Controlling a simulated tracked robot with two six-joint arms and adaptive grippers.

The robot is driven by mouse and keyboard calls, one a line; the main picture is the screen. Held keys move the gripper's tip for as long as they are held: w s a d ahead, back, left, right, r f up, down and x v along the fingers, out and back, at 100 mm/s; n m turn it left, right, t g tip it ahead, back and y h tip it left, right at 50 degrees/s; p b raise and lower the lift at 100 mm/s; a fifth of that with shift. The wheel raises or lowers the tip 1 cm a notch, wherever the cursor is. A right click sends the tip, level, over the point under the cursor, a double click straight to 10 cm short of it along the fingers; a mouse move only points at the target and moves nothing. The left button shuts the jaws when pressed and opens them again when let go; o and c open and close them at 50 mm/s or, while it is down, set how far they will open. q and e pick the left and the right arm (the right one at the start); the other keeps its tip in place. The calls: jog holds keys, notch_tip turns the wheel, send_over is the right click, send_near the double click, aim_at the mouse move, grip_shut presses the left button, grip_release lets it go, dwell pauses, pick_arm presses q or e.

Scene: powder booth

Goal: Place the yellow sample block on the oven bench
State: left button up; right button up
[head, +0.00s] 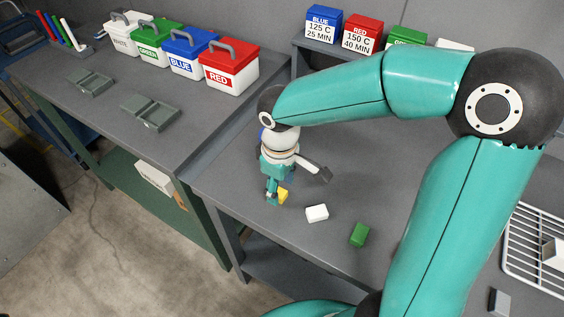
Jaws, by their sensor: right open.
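The yellow sample block (283,195) lies on the grey bench in the middle (345,185), near its left front edge. My right gripper (276,194) is open and points down at the block. A finger stands close against the block's left side and hides part of it; I cannot tell whether they touch. My right arm reaches over this bench from the right. My left gripper is not in view. No label shows which bench is the oven bench.
A white block (317,213) and a green block (359,235) lie right of the gripper. A wire rack (535,250) is at the far right. Lidded, labelled boxes (232,68) stand on the left bench (110,125), with two grey trays (150,112).

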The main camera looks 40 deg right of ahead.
aim_at(281, 194)
notch_tip(281, 194, up, 10)
dwell(0.3)
jog(key=shift+s, duration=0.1)
dwell(0.4)
